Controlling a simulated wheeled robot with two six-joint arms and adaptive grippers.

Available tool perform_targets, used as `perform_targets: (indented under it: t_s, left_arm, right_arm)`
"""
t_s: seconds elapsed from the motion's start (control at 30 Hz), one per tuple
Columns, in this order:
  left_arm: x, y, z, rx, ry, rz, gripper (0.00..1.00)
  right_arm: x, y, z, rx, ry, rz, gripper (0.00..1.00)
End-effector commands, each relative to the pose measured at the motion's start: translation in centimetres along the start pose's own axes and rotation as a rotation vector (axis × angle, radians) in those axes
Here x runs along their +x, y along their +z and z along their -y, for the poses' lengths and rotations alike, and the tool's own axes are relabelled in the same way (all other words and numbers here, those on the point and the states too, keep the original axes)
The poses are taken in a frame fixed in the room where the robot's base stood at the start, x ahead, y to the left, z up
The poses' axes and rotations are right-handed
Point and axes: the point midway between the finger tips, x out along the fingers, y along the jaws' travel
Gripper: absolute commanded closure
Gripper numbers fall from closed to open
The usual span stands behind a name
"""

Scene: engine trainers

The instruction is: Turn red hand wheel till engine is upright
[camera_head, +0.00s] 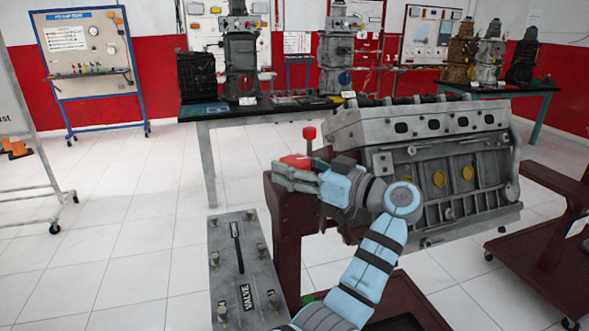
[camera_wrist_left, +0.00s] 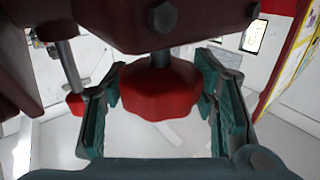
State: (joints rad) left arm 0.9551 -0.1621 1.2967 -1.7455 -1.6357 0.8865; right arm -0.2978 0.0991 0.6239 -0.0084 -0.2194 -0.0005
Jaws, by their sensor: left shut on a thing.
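The grey engine (camera_head: 421,195) is mounted on a dark red stand (camera_head: 288,240) at centre right in the head view. Its cover is on top and its long side faces me, looking slightly tilted. The red hand wheel (camera_head: 297,160) is at the stand's left end, partly hidden by my left gripper (camera_head: 290,174). In the left wrist view the lobed red wheel (camera_wrist_left: 158,90) sits between the two green-padded fingers of my left gripper (camera_wrist_left: 162,108). The gripper is shut on it. My right gripper is not in view.
A red knob on a rod (camera_head: 309,132) stands just above the wheel. A grey valve panel (camera_head: 243,285) is at the lower left of the stand. Another dark red stand (camera_head: 560,262) is at the right. A long table (camera_head: 205,150) with engines stands behind.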

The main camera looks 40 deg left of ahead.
Motion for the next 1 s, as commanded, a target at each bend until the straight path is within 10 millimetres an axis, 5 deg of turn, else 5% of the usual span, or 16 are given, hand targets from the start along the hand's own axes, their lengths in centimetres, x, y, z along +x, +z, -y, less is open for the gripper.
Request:
perform_targets:
  t_s: [0.2,0.23,0.37,0.7,1.0]
  left_arm:
    - [0.0,0.3,0.0,0.005,-0.001,0.006,0.75]
    - [0.0,0.3,0.0,0.005,-0.001,0.006,0.45]
    - [0.0,0.3,0.0,0.004,0.0,0.005,0.26]
    - [-0.4,0.1,0.0,0.002,0.001,0.003,0.26]
    - [-6.2,0.2,-0.1,0.004,0.003,0.005,0.26]
  right_arm:
    - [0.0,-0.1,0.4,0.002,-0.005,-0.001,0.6]
    - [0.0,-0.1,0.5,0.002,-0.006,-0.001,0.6]
    - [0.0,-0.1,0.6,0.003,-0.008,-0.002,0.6]
    - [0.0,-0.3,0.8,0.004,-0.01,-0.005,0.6]
    - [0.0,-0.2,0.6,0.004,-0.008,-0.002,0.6]
